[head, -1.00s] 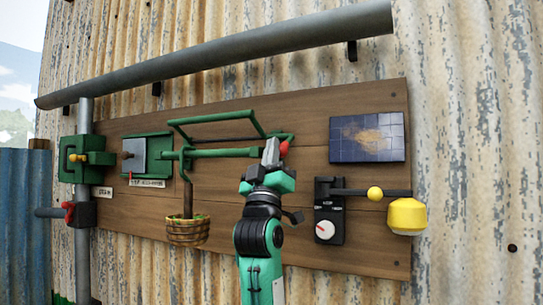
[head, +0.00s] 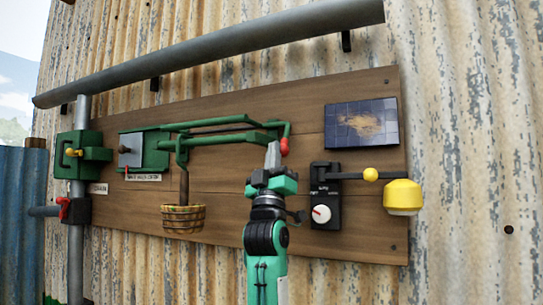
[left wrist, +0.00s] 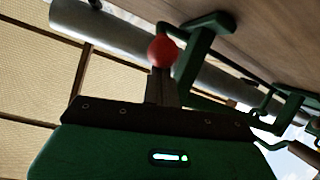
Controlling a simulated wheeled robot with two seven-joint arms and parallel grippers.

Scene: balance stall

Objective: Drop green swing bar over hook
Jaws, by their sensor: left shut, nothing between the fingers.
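The green swing bar (head: 215,122) runs across the upper middle of the wooden board in the head view, close above a second green bar (head: 225,139). A red knob (head: 285,147) hangs at the right end of the green bars; it also shows in the left wrist view (left wrist: 163,51), just beyond the fingers. My left gripper (head: 272,154) is shut and empty, its tip just left of the knob. I cannot tell if they touch. A green bracket (left wrist: 205,45) stands behind the knob. I cannot clearly make out the hook or whether the bar lies over it. My right gripper is not in view.
A basket (head: 184,219) hangs below the bars' left end. A green box (head: 145,150) is left of them. A dark panel (head: 361,124), a dial box (head: 325,208) and a yellow weight (head: 403,197) are to the right. A grey pipe (head: 215,52) crosses above.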

